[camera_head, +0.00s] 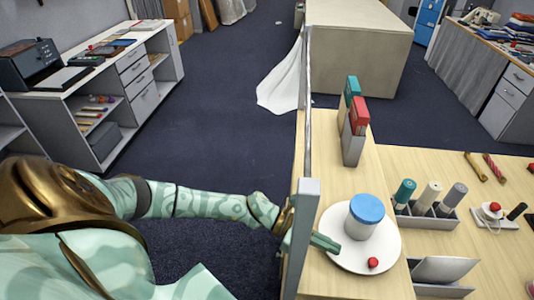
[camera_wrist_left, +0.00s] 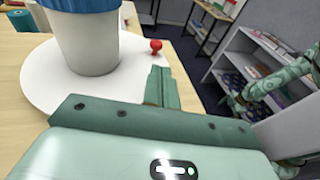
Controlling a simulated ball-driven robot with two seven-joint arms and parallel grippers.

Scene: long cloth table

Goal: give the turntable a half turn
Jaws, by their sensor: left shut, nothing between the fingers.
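The turntable (camera_head: 388,258) is a round white disc on the wooden table, with a small red knob (camera_head: 373,262) near its front rim. A white canister with a blue lid (camera_head: 366,215) stands upright on it. My left gripper (camera_head: 336,247) is shut and empty at the turntable's left side; whether it touches the disc I cannot tell. In the left wrist view, the shut fingers (camera_wrist_left: 158,84) point at the disc's edge, just short of the red knob (camera_wrist_left: 155,46), with the canister (camera_wrist_left: 88,40) to their left. My right gripper is out of view.
A thin upright panel with a grey post (camera_head: 303,235) stands along the table's left edge, beside my left forearm. A holder with red and teal items (camera_head: 354,140) is behind the turntable. A rack of cylinders (camera_head: 428,210) and a grey tray (camera_head: 440,272) are close on its right.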

